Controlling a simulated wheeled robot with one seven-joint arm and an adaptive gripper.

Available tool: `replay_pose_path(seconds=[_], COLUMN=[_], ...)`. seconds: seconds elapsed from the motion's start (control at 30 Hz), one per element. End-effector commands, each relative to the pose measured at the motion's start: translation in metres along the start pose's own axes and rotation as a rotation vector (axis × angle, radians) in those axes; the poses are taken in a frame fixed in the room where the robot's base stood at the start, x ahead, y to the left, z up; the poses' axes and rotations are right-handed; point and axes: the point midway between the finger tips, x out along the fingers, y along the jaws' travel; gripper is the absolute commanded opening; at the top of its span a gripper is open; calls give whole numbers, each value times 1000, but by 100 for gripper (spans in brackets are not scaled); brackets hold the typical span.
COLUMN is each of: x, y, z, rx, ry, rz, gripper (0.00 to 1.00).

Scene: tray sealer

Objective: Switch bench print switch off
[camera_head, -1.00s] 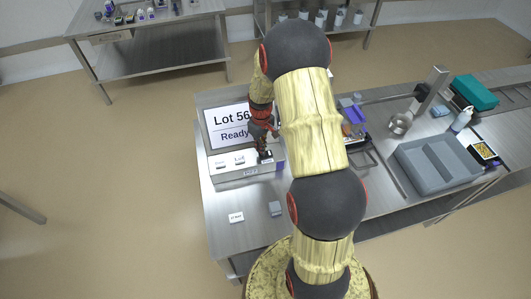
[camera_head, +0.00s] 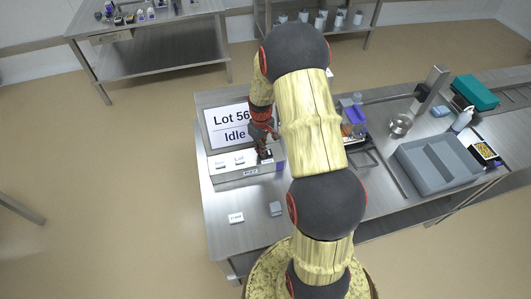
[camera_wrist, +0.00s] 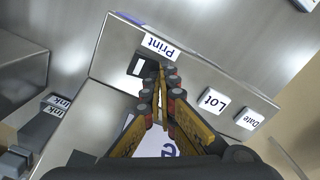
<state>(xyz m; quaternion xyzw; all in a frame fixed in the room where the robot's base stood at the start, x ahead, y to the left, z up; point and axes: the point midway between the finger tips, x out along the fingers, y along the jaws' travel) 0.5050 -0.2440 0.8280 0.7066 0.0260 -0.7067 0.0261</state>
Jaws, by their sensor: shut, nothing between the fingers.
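The print switch (camera_wrist: 137,66) is a black and white rocker beside the "Print" label (camera_wrist: 160,46) on the metal printer housing (camera_head: 232,174). My gripper (camera_wrist: 164,78) is shut and empty, with its fingertips close to the switch in the wrist view. I cannot tell whether they touch it. In the head view my gripper (camera_head: 264,148) is over the right end of the housing's front, partly covered by my arm. The screen (camera_head: 230,128) behind reads "Lot 56", cut off by my arm, and "Idle".
"Lot" (camera_wrist: 212,100) and "Date" (camera_wrist: 249,119) buttons sit beside the switch. Ink-labelled blocks (camera_wrist: 55,105) are at the wrist view's left. A grey tray (camera_head: 440,165) and a metal cup (camera_head: 400,125) stand to the right. The bench front is mostly clear.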

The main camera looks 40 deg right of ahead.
Motion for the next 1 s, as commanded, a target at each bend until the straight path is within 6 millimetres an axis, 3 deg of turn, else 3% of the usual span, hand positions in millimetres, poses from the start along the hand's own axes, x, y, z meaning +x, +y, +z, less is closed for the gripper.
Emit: replay_pose_path(seconds=[1.0], x=[-68], y=[0], z=[0], rx=[0], ry=[0], rz=[0], gripper=[0])
